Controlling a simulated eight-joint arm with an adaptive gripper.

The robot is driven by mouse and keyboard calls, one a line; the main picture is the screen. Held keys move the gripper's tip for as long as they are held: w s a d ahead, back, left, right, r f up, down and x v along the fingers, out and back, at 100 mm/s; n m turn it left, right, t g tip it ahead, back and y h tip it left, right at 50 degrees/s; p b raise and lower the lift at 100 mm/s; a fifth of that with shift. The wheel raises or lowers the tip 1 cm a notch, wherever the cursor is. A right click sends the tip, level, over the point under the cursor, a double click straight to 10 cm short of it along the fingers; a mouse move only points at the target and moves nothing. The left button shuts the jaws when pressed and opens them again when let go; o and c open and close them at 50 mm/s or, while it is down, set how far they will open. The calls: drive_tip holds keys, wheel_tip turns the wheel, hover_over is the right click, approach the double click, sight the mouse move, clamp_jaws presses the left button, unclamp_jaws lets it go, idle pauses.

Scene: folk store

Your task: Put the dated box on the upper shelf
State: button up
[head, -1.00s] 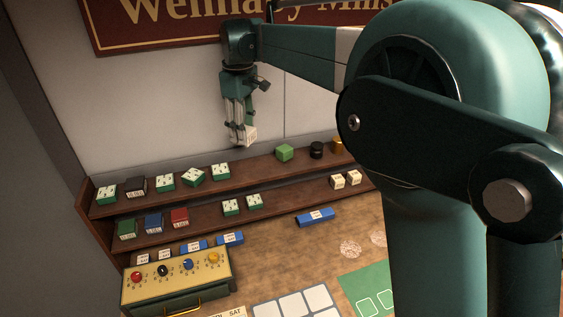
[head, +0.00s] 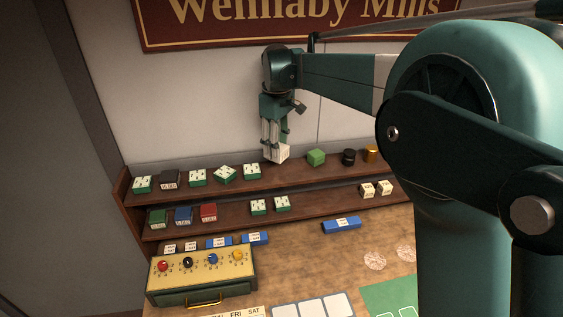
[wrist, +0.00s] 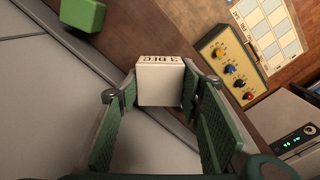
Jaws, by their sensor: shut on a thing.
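My gripper (head: 275,146) is shut on a small white box (head: 278,154). In the wrist view the same box (wrist: 160,84) sits between the green fingers, with "3 DEC" printed on one face. The gripper points down and holds the box at the upper shelf (head: 288,171), in the gap between the green-and-white boxes (head: 252,171) on the left and a green cube (head: 316,157) on the right. I cannot tell whether the box touches the shelf.
The upper shelf also holds a black box (head: 170,179), a black round item (head: 349,157) and a gold one (head: 370,155). The lower shelf holds several boxes and two white cubes (head: 367,190). A panel with coloured knobs (head: 202,264) stands in front.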

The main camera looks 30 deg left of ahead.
drive_tip(key=shift+f, duration=0.9)
drive_tip(key=shift+f, duration=0.1)
drive_tip(key=shift+f+p, duration=0.35)
drive_tip(key=shift+f, duration=1.6)
drive_tip(key=shift+f, duration=0.25)
drive_tip(key=o, duration=0.9)
drive_tip(key=shift+r, duration=0.1)
drive_tip(key=shift+r, duration=0.15)
drive_tip(key=shift+r+b, duration=0.6)
drive_tip(key=shift+r, duration=5.4)
